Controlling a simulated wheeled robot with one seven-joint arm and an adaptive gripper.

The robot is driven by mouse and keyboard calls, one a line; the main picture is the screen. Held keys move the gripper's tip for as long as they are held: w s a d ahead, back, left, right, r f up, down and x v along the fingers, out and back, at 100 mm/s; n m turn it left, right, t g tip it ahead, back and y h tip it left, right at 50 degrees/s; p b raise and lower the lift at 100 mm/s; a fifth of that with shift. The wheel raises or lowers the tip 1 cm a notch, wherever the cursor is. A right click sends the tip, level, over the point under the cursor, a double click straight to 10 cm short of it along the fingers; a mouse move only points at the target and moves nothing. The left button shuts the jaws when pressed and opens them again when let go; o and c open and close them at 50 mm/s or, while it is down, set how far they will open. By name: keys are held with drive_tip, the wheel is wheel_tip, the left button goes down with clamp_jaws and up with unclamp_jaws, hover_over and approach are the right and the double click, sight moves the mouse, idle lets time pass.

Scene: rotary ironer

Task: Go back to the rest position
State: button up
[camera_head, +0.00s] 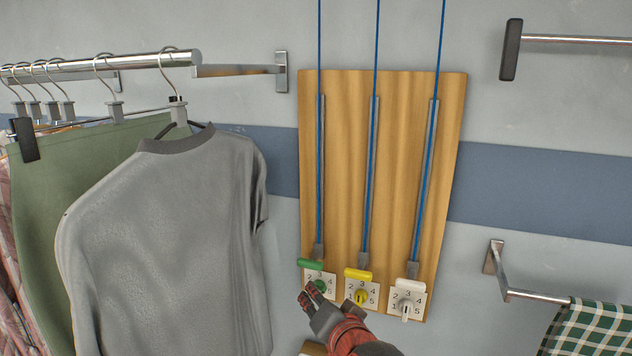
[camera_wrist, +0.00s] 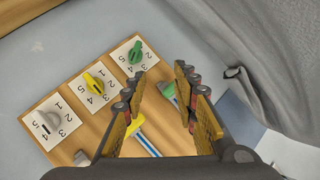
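My gripper (camera_head: 332,304) is in front of the lower left of a wooden board (camera_head: 340,180), close to the green knob (camera_head: 320,286). In the wrist view my gripper (camera_wrist: 160,88) has its fingers spread apart with nothing held between them. The green knob (camera_wrist: 135,53) shows beyond the fingertips, on a numbered white plate. I cannot tell from the head view whether a finger touches it. A yellow knob (camera_head: 361,296) and a white knob (camera_head: 406,307) sit to its right. Green (camera_head: 310,264), yellow (camera_head: 357,274) and white (camera_head: 408,285) slider handles sit just above the knobs.
A grey sweater (camera_head: 170,240) and a green garment (camera_head: 80,190) hang from a metal rail (camera_head: 130,62) at left. Another rail (camera_head: 580,39) is at upper right. A lower bar (camera_head: 535,296) at right has a green checked cloth (camera_head: 595,328). Blue cords run up the board.

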drive_tip(key=s+d+f+n+g+h, duration=0.2)
drive_tip(key=s+d+f+g, duration=0.1)
drive_tip(key=s+d, duration=0.6)
drive_tip(key=s+d+f+n+g+h, duration=0.1)
drive_tip(key=s+d+f+n+g, duration=0.2)
drive_tip(key=s+d, duration=0.6)
drive_tip(key=s+g, duration=0.1)
drive_tip(key=s, duration=0.6)
drive_tip(key=shift+d+h+p, duration=0.3)
drive_tip(key=shift+h+p, duration=0.05)
drive_tip(key=shift+h, duration=0.05)
drive_tip(key=shift+s, duration=0.1)
